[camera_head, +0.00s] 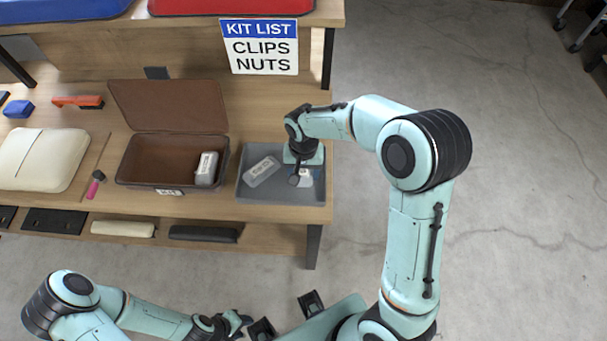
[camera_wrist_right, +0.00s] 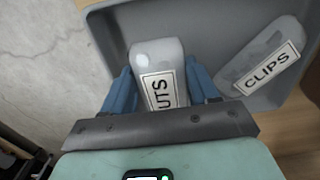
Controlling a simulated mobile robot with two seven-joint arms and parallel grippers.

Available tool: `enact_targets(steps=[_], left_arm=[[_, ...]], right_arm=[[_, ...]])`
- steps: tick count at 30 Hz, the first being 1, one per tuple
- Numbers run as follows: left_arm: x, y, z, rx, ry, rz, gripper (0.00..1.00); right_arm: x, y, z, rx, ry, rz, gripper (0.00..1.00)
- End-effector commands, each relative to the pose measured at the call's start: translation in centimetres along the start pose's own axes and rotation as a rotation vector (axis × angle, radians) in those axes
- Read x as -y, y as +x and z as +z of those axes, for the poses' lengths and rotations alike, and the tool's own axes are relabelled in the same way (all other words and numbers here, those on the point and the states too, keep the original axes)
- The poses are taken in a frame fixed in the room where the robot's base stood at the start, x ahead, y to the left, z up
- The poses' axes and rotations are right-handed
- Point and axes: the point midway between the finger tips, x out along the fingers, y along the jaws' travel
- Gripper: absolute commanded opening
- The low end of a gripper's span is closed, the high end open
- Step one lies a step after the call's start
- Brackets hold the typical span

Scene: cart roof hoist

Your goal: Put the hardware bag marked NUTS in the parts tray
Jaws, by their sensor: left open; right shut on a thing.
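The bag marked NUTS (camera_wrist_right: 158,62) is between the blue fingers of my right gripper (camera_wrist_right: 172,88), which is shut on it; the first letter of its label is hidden. In the head view the right gripper (camera_head: 303,176) is over the right part of the grey parts tray (camera_head: 284,199), with a bit of the bag showing below it. I cannot tell whether the bag touches the tray floor. A bag marked CLIPS (camera_wrist_right: 264,68) lies in the tray, beside the NUTS bag; it also shows in the head view (camera_head: 262,170). My left gripper (camera_head: 243,320) is open and empty, away from the bench.
A brown open case (camera_head: 130,172) with another pale bag (camera_head: 207,168) inside stands left of the tray. A sign (camera_head: 259,47) reads KIT LIST, CLIPS, NUTS. A cream cushion (camera_head: 42,160), an orange-handled brush (camera_head: 78,101) and a pink-handled tool (camera_head: 94,184) lie further left.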

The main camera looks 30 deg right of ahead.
Motion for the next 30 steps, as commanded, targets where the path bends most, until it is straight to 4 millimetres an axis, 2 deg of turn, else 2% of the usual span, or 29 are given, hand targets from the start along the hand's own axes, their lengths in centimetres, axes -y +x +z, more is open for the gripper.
enact_targets(steps=[1, 4, 17, 18, 19, 20, 30], left_arm=[[0.1, 0.1, 0.0, 0.001, 0.000, 0.000, 0.43], [0.1, 0.2, 0.1, 0.001, 0.000, 0.000, 0.43], [0.3, 0.6, 0.2, 0.003, -0.001, -0.001, 0.43], [0.2, 0.5, 0.1, 0.003, -0.001, -0.001, 0.43], [0.2, 0.5, 0.1, 0.002, -0.001, -0.001, 0.43], [0.2, 0.5, 0.1, 0.002, -0.001, -0.001, 0.43], [0.0, 0.1, 0.0, 0.000, 0.000, 0.000, 0.43]], right_arm=[[-0.1, 1.0, 0.0, 0.003, 0.001, 0.003, 0.26], [-0.1, 1.9, 0.0, 0.001, 0.001, 0.001, 0.26], [0.0, 2.6, 0.0, 0.000, 0.001, 0.000, 0.26], [0.0, 2.5, 0.0, 0.000, 0.001, 0.000, 0.72], [0.0, 2.5, 0.0, 0.000, 0.001, 0.000, 0.82], [0.0, 2.5, 0.0, 0.000, 0.001, 0.000, 0.85], [0.0, 1.9, -0.1, -0.001, 0.001, -0.001, 0.85]])
